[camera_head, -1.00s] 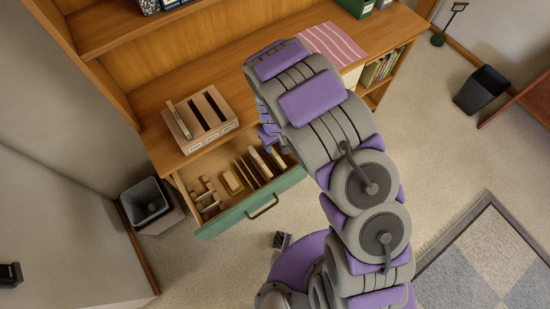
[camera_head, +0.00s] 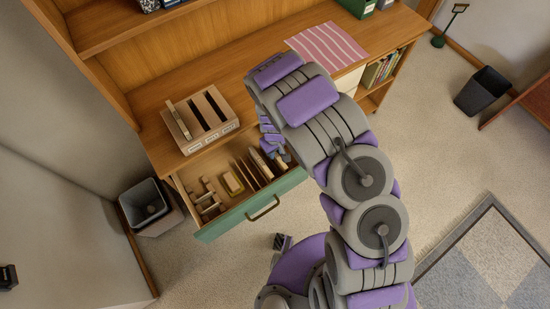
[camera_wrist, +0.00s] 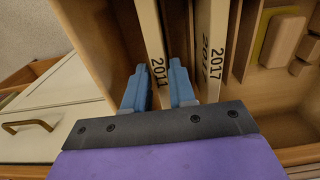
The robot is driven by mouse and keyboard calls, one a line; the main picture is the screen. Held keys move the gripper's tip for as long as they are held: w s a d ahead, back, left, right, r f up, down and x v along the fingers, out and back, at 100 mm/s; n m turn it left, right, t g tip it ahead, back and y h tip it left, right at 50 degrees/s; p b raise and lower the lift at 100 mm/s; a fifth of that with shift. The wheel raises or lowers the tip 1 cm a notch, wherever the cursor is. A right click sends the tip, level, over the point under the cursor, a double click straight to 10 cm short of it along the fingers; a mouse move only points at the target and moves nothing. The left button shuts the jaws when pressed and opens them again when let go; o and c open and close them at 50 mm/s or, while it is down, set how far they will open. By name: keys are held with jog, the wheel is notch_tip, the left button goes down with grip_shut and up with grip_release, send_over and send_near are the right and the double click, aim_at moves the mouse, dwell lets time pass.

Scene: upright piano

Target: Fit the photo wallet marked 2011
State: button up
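The photo wallet marked 2011 (camera_wrist: 150,40) stands on edge in the open drawer (camera_head: 232,215), its label facing up in the wrist view. My gripper (camera_wrist: 158,85) has one blue finger on each side of this wallet, close to it; whether both fingers press on it I cannot tell. In the head view my gripper (camera_head: 274,147) is partly hidden by my arm, over the drawer's right part. A wooden slotted holder (camera_head: 226,127) with labels on its front stands on the desk. One wallet (camera_head: 179,120) is in its left slot; other slots look empty.
A wallet marked 2017 (camera_wrist: 213,50) stands just right of the 2011 wallet. Small wooden blocks and a yellowish item (camera_head: 233,183) lie in the drawer's left part. A striped cloth (camera_head: 327,45) lies on the desk; the desktop between it and the holder is largely clear.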

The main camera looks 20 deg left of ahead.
jog(key=shift+a, duration=0.15)
grip_shut()
jog(key=shift+r, duration=0.15)
